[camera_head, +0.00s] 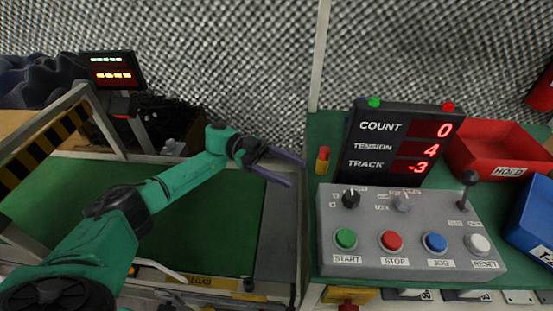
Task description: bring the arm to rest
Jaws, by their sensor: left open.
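My left arm, green with black joints, comes in from the lower left and reaches to the middle of the view. My left gripper (292,172) is open and empty, its two purple-grey fingers pointing right. It appears in front of the dark strip at the right edge of the green bed, left of the control panel. My right gripper is not in view.
A grey control box (408,235) with several buttons stands on the right bench. Behind it is a display (395,145) reading count 0, tension 4, track -3. A red bin (495,150) and a blue bin (535,215) stand right. A striped frame (45,140) is at left.

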